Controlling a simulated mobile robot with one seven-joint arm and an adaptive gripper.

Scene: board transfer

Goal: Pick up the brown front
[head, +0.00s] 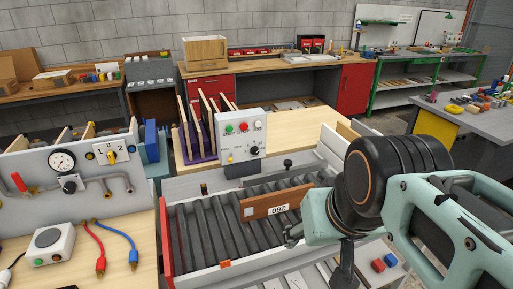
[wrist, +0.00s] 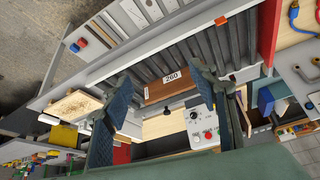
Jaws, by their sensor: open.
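The brown front (head: 262,205) is a flat reddish-brown board with a white label reading 260. In the wrist view the brown front (wrist: 158,91) shows in the space between my fingers, beyond the tips. My gripper (head: 318,246) is open and empty, at the near right side of the board, with part of it hidden behind my arm. In the wrist view my gripper (wrist: 162,80) has its two blue-grey fingers wide apart, with no contact on the board visible.
A grey control box (head: 238,134) with buttons stands behind the rack. A purple holder (head: 201,146) with upright boards is left of it. A gauge panel (head: 70,170) and cables are at left. Small red and blue blocks (head: 384,263) lie at the near right.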

